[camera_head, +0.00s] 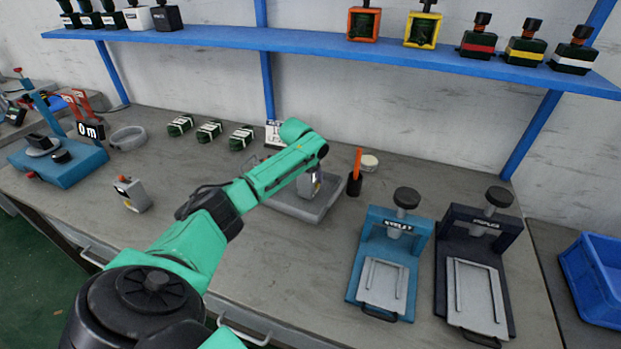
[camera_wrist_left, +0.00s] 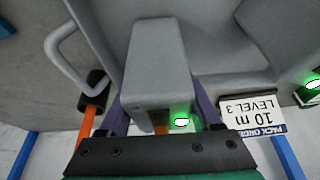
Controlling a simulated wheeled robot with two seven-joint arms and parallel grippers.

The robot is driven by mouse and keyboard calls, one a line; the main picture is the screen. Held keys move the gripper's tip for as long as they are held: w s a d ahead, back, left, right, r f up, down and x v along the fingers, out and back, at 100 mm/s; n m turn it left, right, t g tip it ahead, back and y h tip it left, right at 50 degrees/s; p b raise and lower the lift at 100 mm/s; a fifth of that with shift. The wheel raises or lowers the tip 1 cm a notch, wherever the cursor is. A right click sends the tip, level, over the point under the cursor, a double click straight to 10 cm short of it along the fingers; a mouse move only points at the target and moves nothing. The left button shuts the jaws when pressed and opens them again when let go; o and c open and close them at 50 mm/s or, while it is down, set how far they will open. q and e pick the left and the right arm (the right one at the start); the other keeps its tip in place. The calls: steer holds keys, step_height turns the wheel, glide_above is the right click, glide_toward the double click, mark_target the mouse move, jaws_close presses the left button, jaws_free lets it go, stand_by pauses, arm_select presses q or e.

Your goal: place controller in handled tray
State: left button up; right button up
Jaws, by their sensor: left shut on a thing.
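The grey handled tray (camera_head: 328,207) lies on the workbench at the middle, partly hidden behind my left arm. In the left wrist view its grey wall (camera_wrist_left: 218,40) and looped handle (camera_wrist_left: 62,50) show. My left gripper (camera_head: 314,182) is over the tray, shut on a grey box-shaped controller (camera_wrist_left: 157,60). The fingers (camera_wrist_left: 160,112) grip its two sides, and a lit green lamp and an orange part show at its near end. I cannot tell whether the controller touches the tray floor. My right gripper is in neither view.
Another grey device (camera_head: 133,194) stands left. An orange marker in a black holder (camera_head: 355,182) stands close right of the tray. A pack order card (camera_wrist_left: 252,116) reads 10 m, LEVEL 3. Green bundles (camera_head: 209,131) lie behind; blue (camera_head: 391,262) and dark (camera_head: 474,271) presses stand right.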

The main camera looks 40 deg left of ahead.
arm_select(q)
steer(key=shift+f, duration=0.8)
steer(key=shift+w, duration=0.1)
steer(key=o, duration=1.4)
steer(key=shift+o, duration=0.4)
steer(key=shift+f, duration=0.1)
